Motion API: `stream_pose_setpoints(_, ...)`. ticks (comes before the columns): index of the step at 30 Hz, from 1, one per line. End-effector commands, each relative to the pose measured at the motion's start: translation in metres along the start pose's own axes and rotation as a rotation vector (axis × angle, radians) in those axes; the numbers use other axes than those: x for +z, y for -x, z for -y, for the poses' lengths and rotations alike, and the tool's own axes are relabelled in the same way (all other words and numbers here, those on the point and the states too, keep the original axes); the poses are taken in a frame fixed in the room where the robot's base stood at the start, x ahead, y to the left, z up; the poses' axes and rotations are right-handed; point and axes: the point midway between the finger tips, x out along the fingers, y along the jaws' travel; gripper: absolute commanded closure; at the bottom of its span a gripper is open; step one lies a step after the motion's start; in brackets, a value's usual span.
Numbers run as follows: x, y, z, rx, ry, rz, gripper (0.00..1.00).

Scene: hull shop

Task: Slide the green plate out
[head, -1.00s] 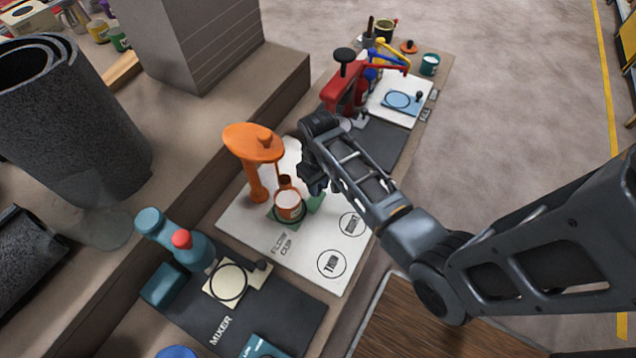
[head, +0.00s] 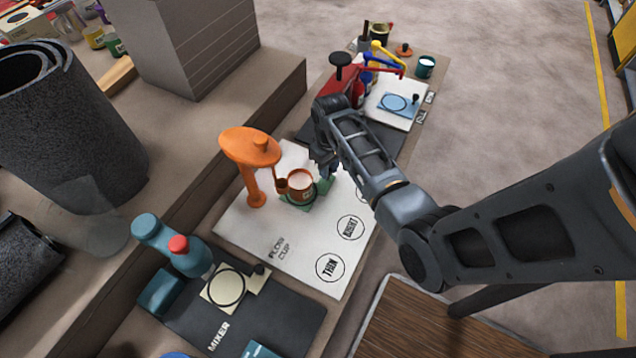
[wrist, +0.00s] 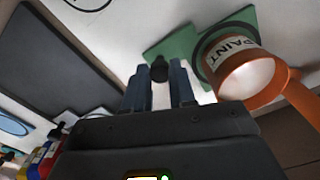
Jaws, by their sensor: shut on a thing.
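The green plate (head: 295,205) lies on the white flow cup board (head: 252,232), beside the orange stand (head: 252,165). In the wrist view the plate (wrist: 178,46) has a black knob (wrist: 159,67) and a dark ring. An orange paint tin (head: 301,183) with a pale label stands at the ring; it also shows in the wrist view (wrist: 245,72). My gripper (wrist: 159,84) is shut on the knob, one finger on each side. In the head view my gripper (head: 323,163) is right of the tin and hides part of the plate.
The teal mixer (head: 178,247) stands on a dark mat at the lower left. A red press (head: 345,88) and a blue plate (head: 398,103) are farther back. The white board is clear around its printed circles.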

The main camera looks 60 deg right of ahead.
Motion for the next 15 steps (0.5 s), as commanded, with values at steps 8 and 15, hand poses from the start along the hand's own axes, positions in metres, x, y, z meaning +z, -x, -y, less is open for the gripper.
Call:
stream_pose_setpoints(8, -0.021, -0.001, -0.048, -0.001, 0.0, -0.003, 1.0)
stream_pose_setpoints(15, -0.023, 0.001, -0.052, 0.002, 0.0, -0.006, 1.0)
